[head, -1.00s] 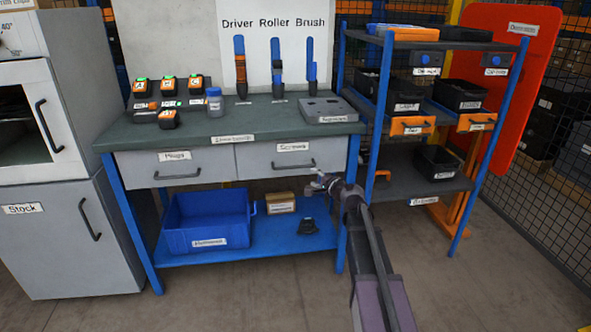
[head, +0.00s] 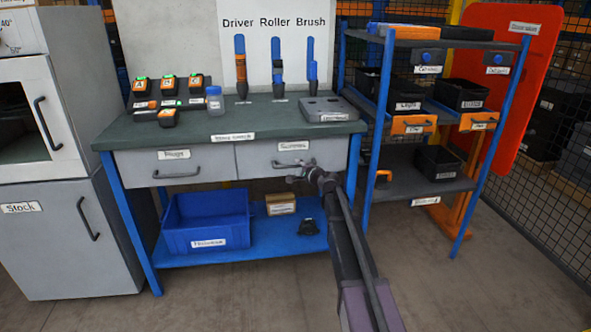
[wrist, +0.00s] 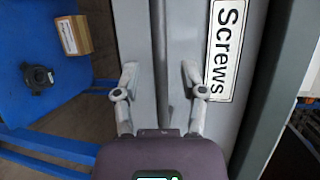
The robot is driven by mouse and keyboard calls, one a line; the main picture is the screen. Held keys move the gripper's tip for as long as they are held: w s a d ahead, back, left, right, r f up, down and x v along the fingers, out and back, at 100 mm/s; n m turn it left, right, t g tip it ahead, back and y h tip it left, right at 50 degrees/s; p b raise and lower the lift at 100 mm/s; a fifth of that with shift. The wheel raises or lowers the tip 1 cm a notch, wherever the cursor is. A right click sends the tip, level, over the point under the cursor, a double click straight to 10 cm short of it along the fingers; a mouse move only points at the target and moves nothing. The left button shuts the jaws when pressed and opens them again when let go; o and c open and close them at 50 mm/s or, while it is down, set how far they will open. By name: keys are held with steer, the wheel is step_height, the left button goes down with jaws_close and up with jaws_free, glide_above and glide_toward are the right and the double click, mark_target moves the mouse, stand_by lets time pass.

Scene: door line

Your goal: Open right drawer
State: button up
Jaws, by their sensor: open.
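The right drawer (head: 263,155), grey with a "Screws" label, is shut under the green worktop. Its dark bar handle (head: 285,164) is partly hidden behind my gripper (head: 301,172) in the head view. In the wrist view my gripper (wrist: 157,82) is open, with one finger on each side of the dark handle bar (wrist: 159,50), which runs up between them. I cannot tell whether either finger touches it. The "Screws" label (wrist: 226,48) lies right of the fingers in the wrist view.
The left drawer (head: 173,165) is shut. A blue bin (head: 207,220), a cardboard box (head: 281,204) and a small black object (head: 308,227) sit on the lower shelf. A blue rack (head: 385,90) stands to the right. Floor in front is clear.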

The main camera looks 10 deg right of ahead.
steer(key=shift+x, duration=1.15)
jaws_close()
